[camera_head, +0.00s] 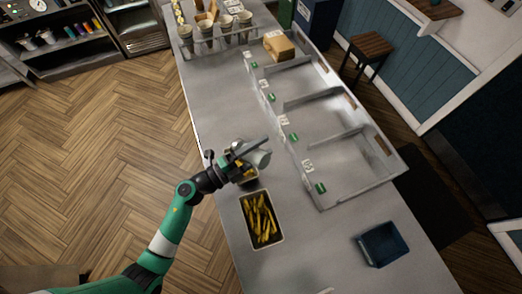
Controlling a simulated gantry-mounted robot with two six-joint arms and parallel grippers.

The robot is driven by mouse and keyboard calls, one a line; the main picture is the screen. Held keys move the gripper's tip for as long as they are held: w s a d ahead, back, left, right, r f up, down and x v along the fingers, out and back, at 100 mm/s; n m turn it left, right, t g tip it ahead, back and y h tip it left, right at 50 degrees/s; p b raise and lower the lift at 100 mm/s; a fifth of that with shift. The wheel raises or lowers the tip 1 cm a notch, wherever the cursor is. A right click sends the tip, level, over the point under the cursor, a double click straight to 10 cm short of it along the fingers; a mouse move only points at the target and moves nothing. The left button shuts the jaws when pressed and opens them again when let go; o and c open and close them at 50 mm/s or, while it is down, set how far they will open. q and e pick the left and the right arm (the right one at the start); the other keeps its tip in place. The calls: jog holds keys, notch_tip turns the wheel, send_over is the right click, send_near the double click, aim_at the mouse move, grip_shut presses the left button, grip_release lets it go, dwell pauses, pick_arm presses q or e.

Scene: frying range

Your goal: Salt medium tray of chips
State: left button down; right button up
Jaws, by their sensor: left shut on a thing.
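A tray of chips (261,220) lies on the steel counter, below and right of my left gripper in the picture. My left gripper (240,152) is shut on a grey cylindrical shaker (260,157), which looks tilted over to the right. The fingers hide part of the shaker. A second, smaller container (248,180) with yellowish contents shows beneath the gripper, mostly hidden by it. I cannot tell whether any salt is falling. My right gripper is not in view.
A divided grey rack (322,204) runs along the counter's right side, with a brown box (279,46) in its far bay. A dark blue bin (380,244) sits at the lower right. Several cups (228,29) stand at the far end. The counter's left middle (208,95) is clear.

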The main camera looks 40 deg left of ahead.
pick_arm(q)
jog(key=n+t, duration=0.1)
jog(key=n, duration=0.2)
jog(key=shift+r, duration=0.2)
dwell(0.7)
dwell(0.4)
